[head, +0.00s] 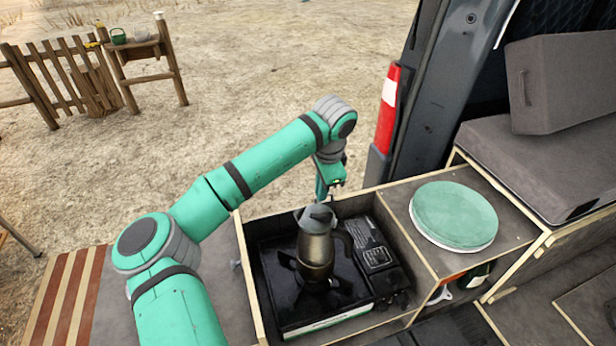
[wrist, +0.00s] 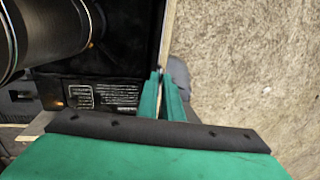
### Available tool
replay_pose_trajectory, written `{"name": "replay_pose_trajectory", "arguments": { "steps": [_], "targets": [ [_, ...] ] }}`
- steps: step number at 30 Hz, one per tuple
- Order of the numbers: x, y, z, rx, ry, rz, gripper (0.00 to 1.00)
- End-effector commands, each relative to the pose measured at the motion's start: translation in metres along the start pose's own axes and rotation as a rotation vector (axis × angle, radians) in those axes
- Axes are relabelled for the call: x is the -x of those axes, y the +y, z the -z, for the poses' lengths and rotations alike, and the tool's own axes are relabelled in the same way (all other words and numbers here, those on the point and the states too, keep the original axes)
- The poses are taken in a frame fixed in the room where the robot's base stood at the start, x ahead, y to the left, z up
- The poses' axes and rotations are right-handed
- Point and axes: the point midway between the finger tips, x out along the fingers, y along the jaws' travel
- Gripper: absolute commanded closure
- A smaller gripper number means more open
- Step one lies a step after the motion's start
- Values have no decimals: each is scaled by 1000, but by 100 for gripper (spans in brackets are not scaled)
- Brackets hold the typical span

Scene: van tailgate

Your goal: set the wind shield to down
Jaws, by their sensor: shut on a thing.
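A black camping stove (head: 376,258) sits in a wooden-edged box, with a dark metal coffee pot (head: 316,252) on its burner. A dark upright strip at the stove's far side, which looks like the wind shield (head: 352,207), is partly hidden by the pot and my gripper. My gripper (head: 330,186) points down behind the pot at that far edge. In the wrist view its green fingers (wrist: 165,95) are closed to a narrow gap, on what looks like the thin shield edge. The held part is almost wholly hidden between them. The pot (wrist: 60,35) stands close by, apart from the fingers.
A round green-topped lid or stool (head: 454,215) sits on the counter right of the stove. Grey cushions (head: 545,150) are at right. Open ground lies beyond the box's far edge.

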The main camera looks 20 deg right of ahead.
Motion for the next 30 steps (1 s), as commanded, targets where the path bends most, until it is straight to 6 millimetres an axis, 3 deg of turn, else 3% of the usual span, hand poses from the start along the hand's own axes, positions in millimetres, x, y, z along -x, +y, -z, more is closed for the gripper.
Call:
{"name": "replay_pose_trajectory", "arguments": {
  "steps": [5, 16, 18, 19, 30],
  "targets": [
    [-17, 3, -1, 2, -2, -1, 100],
    [-22, 4, -1, 1, -4, -1, 100],
    [-22, 4, -1, 1, -5, -2, 77],
    [-22, 4, -1, 1, -4, -1, 75],
    [-14, 4, 1, 0, 1, 1, 75]
  ]
}}
